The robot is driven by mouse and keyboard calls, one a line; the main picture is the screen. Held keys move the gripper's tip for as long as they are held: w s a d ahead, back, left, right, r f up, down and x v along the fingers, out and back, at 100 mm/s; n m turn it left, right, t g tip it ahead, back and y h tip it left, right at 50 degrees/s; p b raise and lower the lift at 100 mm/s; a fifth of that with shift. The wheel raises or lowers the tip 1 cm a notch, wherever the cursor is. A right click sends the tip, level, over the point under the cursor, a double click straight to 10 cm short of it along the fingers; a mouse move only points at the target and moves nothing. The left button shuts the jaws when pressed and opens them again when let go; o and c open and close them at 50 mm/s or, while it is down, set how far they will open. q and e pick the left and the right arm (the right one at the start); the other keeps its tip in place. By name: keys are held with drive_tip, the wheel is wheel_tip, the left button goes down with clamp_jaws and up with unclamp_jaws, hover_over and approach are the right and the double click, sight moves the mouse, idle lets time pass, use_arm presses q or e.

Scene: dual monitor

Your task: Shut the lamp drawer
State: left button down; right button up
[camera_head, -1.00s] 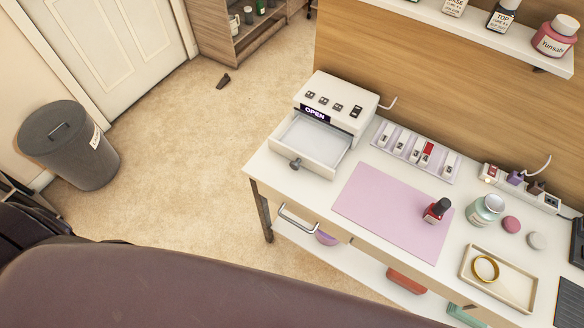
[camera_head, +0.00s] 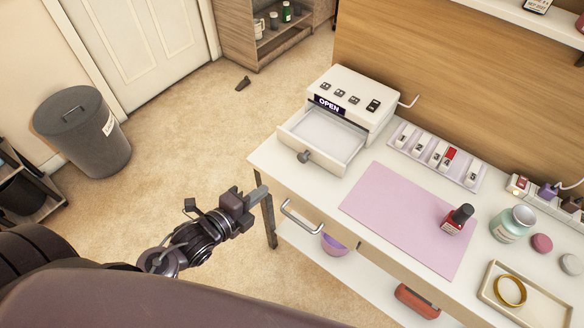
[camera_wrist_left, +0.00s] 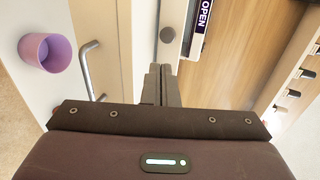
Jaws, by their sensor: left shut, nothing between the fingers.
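The lamp (camera_head: 350,100) is a white box at the back left of the desk, with several buttons on top and a display reading OPEN. Its drawer (camera_head: 325,143) is pulled out toward the front, with an empty tray and a round grey knob (camera_head: 304,157). My left gripper (camera_head: 262,192) is shut and empty, just off the desk's left front corner, apart from the drawer. In the left wrist view the shut fingers (camera_wrist_left: 160,84) point toward the knob (camera_wrist_left: 167,34) and the OPEN display (camera_wrist_left: 204,14). My right gripper is out of view.
The desk (camera_head: 330,187) holds a pink mat (camera_head: 405,215), a red polish bottle (camera_head: 457,219), a nail-tip rack (camera_head: 435,155) and a tray (camera_head: 492,285). A desk-drawer handle (camera_head: 298,217) juts from the front. A purple cup (camera_wrist_left: 46,52) stands on the lower shelf.

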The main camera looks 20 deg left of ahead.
use_arm(q)
drive_tip(key=p, duration=0.2)
approach(319, 144)
drive_tip(key=v, duration=0.3)
drive_tip(key=shift+f, duration=0.25)
drive_tip(key=w+d+b, duration=0.1)
drive_tip(key=w+b, duration=0.1)
drive_tip(key=w, duration=0.2)
drive_tip(key=w+d+b, duration=0.2)
drive_tip(key=w, duration=0.1)
drive_tip(key=w+d+b, duration=0.1)
drive_tip(key=w, duration=0.3)
drive_tip(key=shift+w+d+f+b, duration=0.15)
drive_tip(key=shift+w+f+b, duration=0.05)
drive_tip(key=shift+w+b, duration=0.2)
drive_tip(key=shift+w+d+r, duration=0.1)
drive_tip(key=shift+w, duration=0.2)
drive_tip(key=shift+r, duration=0.3)
drive_tip(key=shift+r, duration=0.1)
